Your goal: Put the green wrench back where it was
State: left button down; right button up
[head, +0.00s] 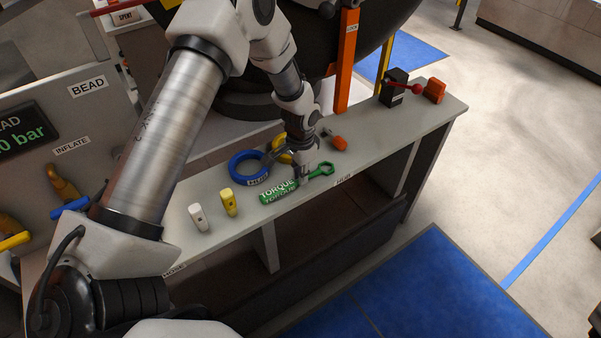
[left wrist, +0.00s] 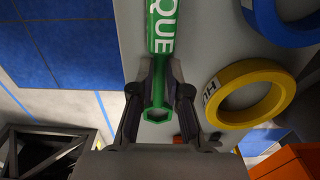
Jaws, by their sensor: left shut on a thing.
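The green wrench (head: 281,191) is marked TORQUE and has a ring at one end. In the head view it is at the front part of the bench top (head: 375,143), its ring end to the right. My left gripper (head: 303,178) is over its shaft and shut on it. In the left wrist view the green wrench (left wrist: 160,60) runs between the two fingers of the left gripper (left wrist: 159,85), with the ring near the palm. I cannot tell whether the wrench touches the bench top. My right gripper is not in view.
A blue ring (head: 246,168) and a yellow ring (head: 279,146) lie behind the wrench. A black box with a red knob (head: 393,88) and an orange block (head: 434,91) stand at the bench's far right.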

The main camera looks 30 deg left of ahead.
pick_arm(q)
jog(key=shift+f, duration=0.1)
jog(key=c, duration=1.1)
grip_release()
jog(key=shift+r, duration=3.8)
notch_tip(320, 180, up, 12)
